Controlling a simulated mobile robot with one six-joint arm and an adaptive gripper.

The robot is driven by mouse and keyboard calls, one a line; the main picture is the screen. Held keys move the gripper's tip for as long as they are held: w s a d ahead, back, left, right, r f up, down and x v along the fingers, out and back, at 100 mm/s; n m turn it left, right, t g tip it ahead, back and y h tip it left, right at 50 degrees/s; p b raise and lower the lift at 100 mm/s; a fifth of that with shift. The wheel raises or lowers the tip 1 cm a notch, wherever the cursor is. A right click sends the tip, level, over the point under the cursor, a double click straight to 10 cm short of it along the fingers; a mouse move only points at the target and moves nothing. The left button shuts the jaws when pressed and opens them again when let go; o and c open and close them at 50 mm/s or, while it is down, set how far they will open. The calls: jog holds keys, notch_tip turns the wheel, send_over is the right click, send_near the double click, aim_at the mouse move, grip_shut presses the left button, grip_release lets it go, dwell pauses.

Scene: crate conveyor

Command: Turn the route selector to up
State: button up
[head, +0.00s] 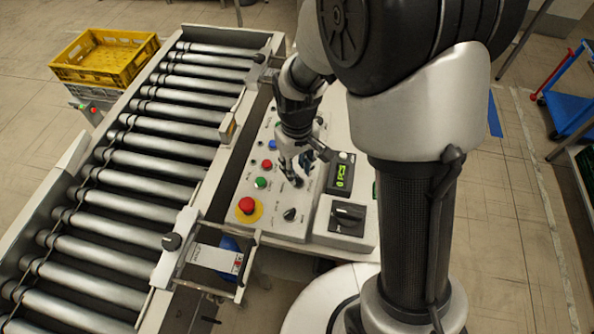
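My gripper (297,176) points down over the middle of the light control panel (262,216). Its fingertips are at or just above a small dark knob (298,183); whether they touch it, and how far apart they are, is too small to tell. A second black knob (290,214) sits nearer the front edge of the panel, clear of the gripper. A larger black rotary switch (347,217) is on a grey box at the panel's right. The labels are too small to read, so I cannot tell which one is the route selector or where it points.
A red emergency button (247,205) on a yellow disc, a green button (261,183) and a red button (267,164) lie left of the gripper. A green-lit display (345,174) stands close on the right. The roller conveyor (128,190) runs along the left, with a yellow crate (106,57) beyond.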

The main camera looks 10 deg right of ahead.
aim_at(297, 177)
notch_tip(297, 177, up, 10)
jog(key=shift+f, duration=0.25)
dwell(0.4)
jog(key=s+d+r+m+t, duration=0.2)
jog(key=s+r, duration=0.3)
jog(key=s, duration=0.4)
jog(key=s+d+r+m+t, duration=0.2)
jog(key=s+d+r, duration=0.2)
jog(key=s, duration=0.5)
notch_tip(297, 177, up, 2)
jog(key=shift+s+d+r+m+t, duration=0.2)
jog(key=shift+d+r+m+t, duration=0.05)
jog(key=shift+d+m+t, duration=0.05)
jog(key=shift+o, duration=0.5)
dwell(0.4)
